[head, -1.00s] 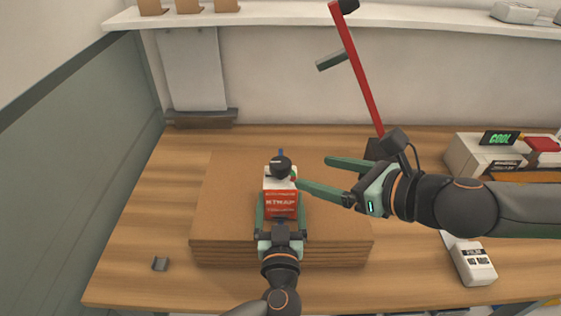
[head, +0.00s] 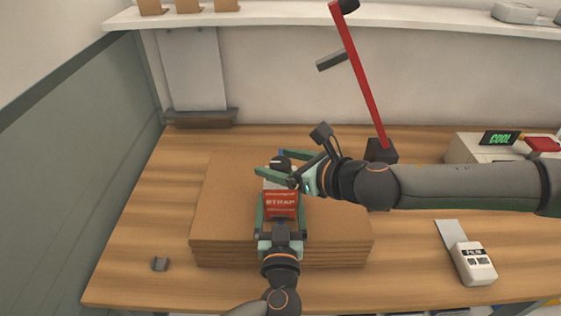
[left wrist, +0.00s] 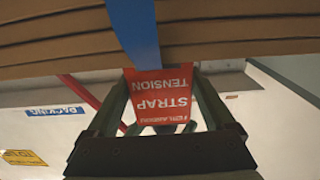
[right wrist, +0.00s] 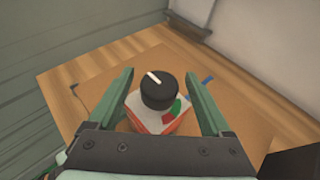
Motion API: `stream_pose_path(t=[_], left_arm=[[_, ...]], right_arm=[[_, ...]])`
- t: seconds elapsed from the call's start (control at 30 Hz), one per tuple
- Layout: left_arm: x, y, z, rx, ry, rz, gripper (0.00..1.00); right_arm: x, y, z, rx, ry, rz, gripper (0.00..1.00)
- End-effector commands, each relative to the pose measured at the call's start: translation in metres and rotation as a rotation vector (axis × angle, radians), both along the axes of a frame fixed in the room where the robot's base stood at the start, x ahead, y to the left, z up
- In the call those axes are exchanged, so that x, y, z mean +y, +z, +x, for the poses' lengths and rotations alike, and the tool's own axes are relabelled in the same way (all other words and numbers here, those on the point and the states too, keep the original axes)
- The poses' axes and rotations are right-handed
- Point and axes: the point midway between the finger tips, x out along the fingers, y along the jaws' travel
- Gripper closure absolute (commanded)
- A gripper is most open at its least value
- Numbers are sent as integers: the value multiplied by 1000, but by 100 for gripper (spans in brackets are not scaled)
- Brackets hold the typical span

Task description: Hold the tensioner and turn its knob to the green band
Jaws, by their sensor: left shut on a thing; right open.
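The red tensioner (head: 281,205), with a white top and strap lettering, sits over the cardboard stack (head: 225,215). My left gripper (head: 281,212) is shut on its sides; the left wrist view shows the fingers flanking its red label (left wrist: 160,95). The black knob (right wrist: 158,90) has a white pointer line aimed to the upper left. A green band (right wrist: 176,107) shows at the knob's lower right, with a red patch beside it. My right gripper (head: 277,163) is open, one finger either side of the knob, with visible gaps. The knob is partly hidden in the head view.
A blue strap (left wrist: 135,30) runs over the stack edge. A red post (head: 358,75) on a dark base stands behind right. A white handheld device (head: 473,262) and a machine with a green COOL display (head: 499,138) are at right. A small grey clip (head: 160,264) lies at left.

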Motion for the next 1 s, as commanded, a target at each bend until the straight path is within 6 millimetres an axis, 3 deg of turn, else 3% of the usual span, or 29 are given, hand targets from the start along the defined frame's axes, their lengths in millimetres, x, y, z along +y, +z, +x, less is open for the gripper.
stream_pose_path(t=[0.1, 0.83, 1.0], left_arm=[[-1, 4, 1, -8, -1, -2, 100], [0, 4, 1, -8, 0, -2, 100], [0, 4, 1, -8, 0, -2, 100]], right_arm=[[0, 0, 0, 0, 0, 0, 18], [0, 1, 0, 0, 0, 0, 100], [0, 0, 0, 0, -4, 0, 100]])
